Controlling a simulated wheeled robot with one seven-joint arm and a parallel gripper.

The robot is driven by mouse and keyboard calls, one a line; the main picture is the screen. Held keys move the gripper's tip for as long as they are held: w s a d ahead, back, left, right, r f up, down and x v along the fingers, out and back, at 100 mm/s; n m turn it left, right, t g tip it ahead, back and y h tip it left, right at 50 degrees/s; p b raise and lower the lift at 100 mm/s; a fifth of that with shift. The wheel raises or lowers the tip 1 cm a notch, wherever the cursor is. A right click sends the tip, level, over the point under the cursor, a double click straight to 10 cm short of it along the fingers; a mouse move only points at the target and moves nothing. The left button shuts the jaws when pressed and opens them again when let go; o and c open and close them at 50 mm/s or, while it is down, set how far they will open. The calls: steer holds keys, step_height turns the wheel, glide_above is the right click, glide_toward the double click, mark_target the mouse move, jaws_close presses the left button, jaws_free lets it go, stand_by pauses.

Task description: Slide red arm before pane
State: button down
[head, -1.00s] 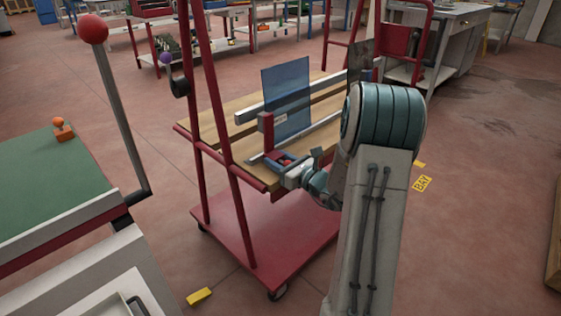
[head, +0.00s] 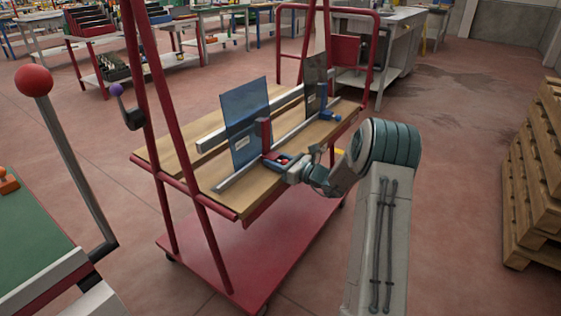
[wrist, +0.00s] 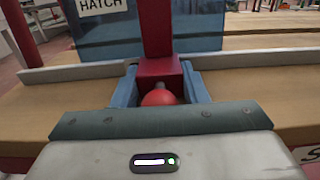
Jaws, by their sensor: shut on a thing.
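The red arm (head: 266,138) stands upright in front of the right part of a blue-tinted glass pane (head: 246,120). In the wrist view the red arm (wrist: 157,35) crosses the pane (wrist: 198,25) right of its white HATCH label (wrist: 100,5). I cannot tell whether arm and pane touch. My gripper (head: 281,161) is shut on the base of the red arm. In the wrist view a red ball knob (wrist: 160,98) sits between the blue-grey fingers, which partly hide the base. The pane stands upright behind the front rail (head: 240,175).
A second, darker pane (head: 315,85) stands farther right on the same red trolley (head: 225,262), with a blue clamp (head: 329,116) by it. Left are a red-ball lever (head: 33,81) and a green-topped bench (head: 30,230). Stacked pallets (head: 535,170) stand right.

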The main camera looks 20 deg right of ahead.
steer(key=c, duration=1.1)
jaws_free()
steer(key=shift+c, duration=0.2)
steer(key=p+v, duration=0.3)
steer(key=v, duration=1.1)
steer(key=shift+w, duration=0.1)
